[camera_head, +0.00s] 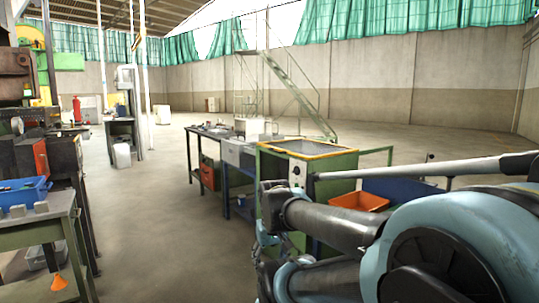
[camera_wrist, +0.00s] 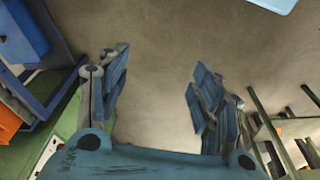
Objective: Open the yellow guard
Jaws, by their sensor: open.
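A yellow-edged frame (camera_head: 318,154) lies around the top of a green cabinet (camera_head: 340,172) in the head view. I cannot tell for sure whether this frame is the yellow guard. A yellow part (camera_head: 30,36) also shows on a green machine at the far left. My gripper (camera_wrist: 158,82) is open in the wrist view, with its blue fingers spread apart and nothing but bare floor between them. In the head view my arm comes in from the right and hides the lower part of the green cabinet. No yellow guard shows clearly in the wrist view.
Workbenches (camera_head: 212,132) stand in a row behind the green cabinet. An orange bin (camera_head: 360,202) is right of it. At the left, a blue crate (camera_head: 22,193) sits on a green table (camera_head: 40,222). Open floor (camera_head: 150,215) runs between the two sides.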

